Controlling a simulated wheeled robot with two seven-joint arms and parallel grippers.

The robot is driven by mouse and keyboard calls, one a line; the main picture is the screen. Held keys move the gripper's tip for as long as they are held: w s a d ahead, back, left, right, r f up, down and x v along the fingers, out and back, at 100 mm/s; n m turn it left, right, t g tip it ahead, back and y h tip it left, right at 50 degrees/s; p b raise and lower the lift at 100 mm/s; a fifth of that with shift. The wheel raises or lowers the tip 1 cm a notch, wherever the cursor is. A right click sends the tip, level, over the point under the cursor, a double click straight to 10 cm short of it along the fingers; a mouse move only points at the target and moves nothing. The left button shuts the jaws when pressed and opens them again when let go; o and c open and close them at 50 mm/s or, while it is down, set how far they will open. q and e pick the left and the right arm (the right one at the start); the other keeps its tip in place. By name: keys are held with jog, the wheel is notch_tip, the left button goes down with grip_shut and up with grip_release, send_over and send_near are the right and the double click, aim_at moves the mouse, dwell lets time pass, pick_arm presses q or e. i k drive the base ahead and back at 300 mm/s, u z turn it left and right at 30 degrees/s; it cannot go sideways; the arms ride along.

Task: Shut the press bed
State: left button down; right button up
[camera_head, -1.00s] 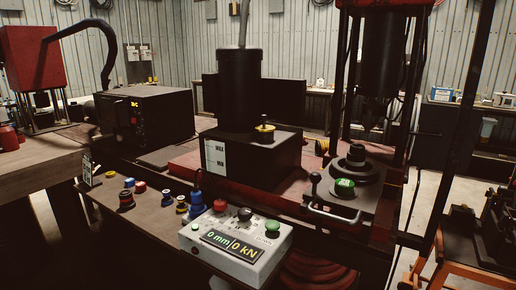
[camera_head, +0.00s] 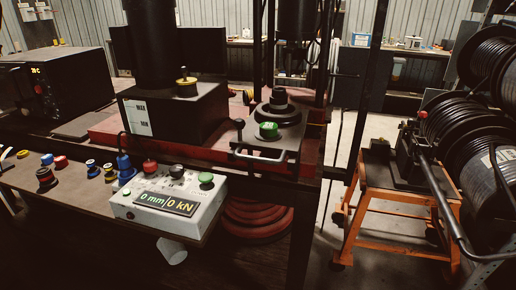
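The press bed (camera_head: 291,137) is a dark plate at the foot of the press frame, right of centre. A pale bar handle (camera_head: 258,158) runs along its front edge. A dark stepped round die (camera_head: 278,108) stands on the bed, with a green-topped round piece (camera_head: 268,130) in front of it. The bed appears to stick out toward me from the frame; how far cannot be told. A small lever with a dark knob (camera_head: 239,124) stands at its left.
A control box (camera_head: 165,203) reading "0 mm" and "0 kN" stands on the front ledge, with several coloured small parts to its left. A pale rounded object (camera_head: 172,250) shows below it. An orange stand (camera_head: 390,205) and cable reels (camera_head: 460,135) are right. Floor between is clear.

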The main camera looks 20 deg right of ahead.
aim_at(292, 127)
jog(key=k, duration=0.5)
jog(key=u, duration=1.4)
jog(key=i, duration=0.8)
jog(key=z, duration=1.9)
